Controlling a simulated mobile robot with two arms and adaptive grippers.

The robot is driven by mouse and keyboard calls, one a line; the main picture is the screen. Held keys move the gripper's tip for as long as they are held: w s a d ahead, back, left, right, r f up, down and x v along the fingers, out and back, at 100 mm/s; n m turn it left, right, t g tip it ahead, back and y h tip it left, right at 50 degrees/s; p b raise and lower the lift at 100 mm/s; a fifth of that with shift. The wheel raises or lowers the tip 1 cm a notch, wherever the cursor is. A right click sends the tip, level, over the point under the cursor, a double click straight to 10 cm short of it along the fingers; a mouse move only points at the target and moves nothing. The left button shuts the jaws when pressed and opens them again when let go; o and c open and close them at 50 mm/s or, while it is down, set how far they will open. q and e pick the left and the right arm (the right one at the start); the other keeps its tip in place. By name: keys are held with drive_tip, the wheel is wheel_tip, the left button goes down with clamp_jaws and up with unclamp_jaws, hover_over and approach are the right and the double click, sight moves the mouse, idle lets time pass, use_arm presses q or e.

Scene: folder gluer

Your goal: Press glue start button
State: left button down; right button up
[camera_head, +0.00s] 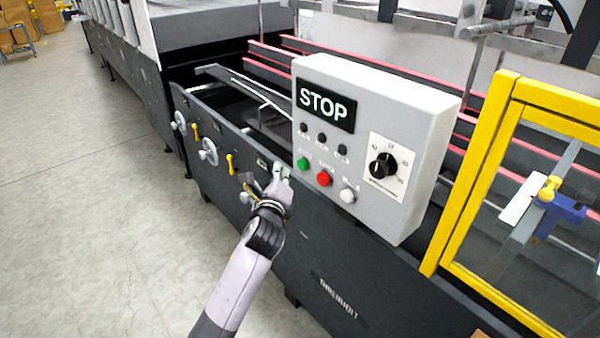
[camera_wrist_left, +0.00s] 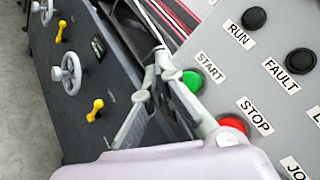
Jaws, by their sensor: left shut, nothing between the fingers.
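The green START button (camera_head: 302,163) is on the front face of the grey control box (camera_head: 425,110), at the left end of its lower row. It also shows in the left wrist view (camera_wrist_left: 193,81), beside its START label. My left gripper (camera_head: 281,170) is shut and empty, just left of the green button. In the left wrist view its fingertips (camera_wrist_left: 157,70) meet close to the green button's left side. I cannot tell whether they touch the box. My right gripper is not in view.
A red STOP button (camera_head: 324,179) and a white button (camera_head: 348,195) sit right of the green one. Above them are a lit STOP display (camera_head: 325,108) and a black dial (camera_head: 383,166). A yellow-framed guard (camera_head: 470,180) stands at right. Open floor (camera_head: 90,200) lies left.

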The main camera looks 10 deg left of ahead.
sight(302, 165)
use_arm(q)
drive_tip(key=shift+w+d, duration=0.65)
drive_tip(key=shift+w, duration=0.2)
idle(0.8)
drive_tip(key=shift+w+d, duration=0.25)
drive_tip(key=shift+w, duration=0.05)
drive_tip(key=shift+w+d, duration=0.35)
drive_tip(key=shift+w, duration=0.05)
idle(0.9)
idle(0.3)
drive_tip(key=shift+s+a+p, duration=0.55)
drive_tip(key=shift+s+a, duration=0.05)
drive_tip(key=shift+s, duration=0.15)
